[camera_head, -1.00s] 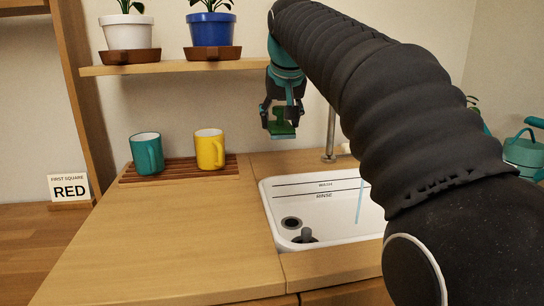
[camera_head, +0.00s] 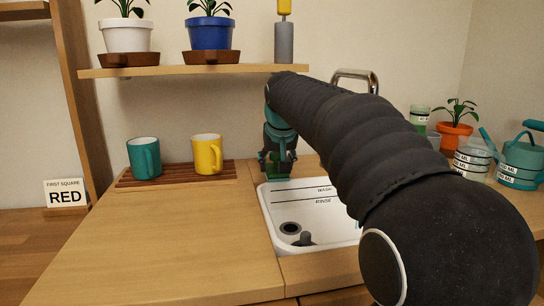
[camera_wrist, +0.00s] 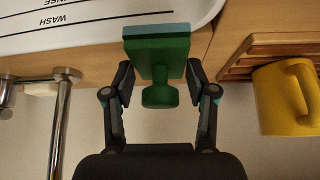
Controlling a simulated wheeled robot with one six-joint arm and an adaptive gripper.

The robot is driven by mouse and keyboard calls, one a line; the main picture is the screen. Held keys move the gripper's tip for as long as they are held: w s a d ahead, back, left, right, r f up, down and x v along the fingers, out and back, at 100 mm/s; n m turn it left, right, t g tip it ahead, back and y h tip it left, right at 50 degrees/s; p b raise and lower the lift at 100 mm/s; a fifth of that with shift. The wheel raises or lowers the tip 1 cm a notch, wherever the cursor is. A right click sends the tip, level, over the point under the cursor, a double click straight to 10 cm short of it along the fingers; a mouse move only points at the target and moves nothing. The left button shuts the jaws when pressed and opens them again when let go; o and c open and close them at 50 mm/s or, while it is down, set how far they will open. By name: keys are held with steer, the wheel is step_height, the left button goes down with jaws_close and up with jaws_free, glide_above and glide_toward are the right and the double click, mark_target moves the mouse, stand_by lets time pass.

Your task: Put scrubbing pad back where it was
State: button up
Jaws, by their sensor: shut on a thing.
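The scrubbing pad is a green block with a rounded green knob and a light blue face. In the wrist view the scrubbing pad (camera_wrist: 165,50) sits between my fingers, its blue face away from the palm. In the head view my gripper (camera_head: 278,163) is low at the back-left corner of the sink, with a little green of the pad showing below it. My gripper is shut on the scrubbing pad. I cannot tell whether the pad touches the counter.
The white sink (camera_head: 272,222), marked with lines and words, is beside the gripper. A teal mug (camera_head: 144,158) and a yellow mug (camera_head: 207,154) stand on a wooden rack (camera_head: 130,181) to the left. A shelf (camera_head: 170,71) with plants is above. The left counter is clear.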

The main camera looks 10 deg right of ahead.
mark_target(274, 154)
steer(key=w, duration=0.6)
steer(key=shift+d+p, duration=0.25)
steer(key=shift+p, duration=0.15)
steer(key=shift+w+f, duration=0.25)
steer(key=shift+w, duration=0.25)
steer(key=shift+w+f, duration=0.2)
steer(key=shift+w, duration=0.25)
steer(key=shift+f, duration=0.15)
steer(key=shift+f, duration=0.15)
steer(key=o, duration=1.1)
steer(key=p+v, duration=0.1)
steer(key=v, duration=1.1)
steer(key=shift+r, duration=0.2)
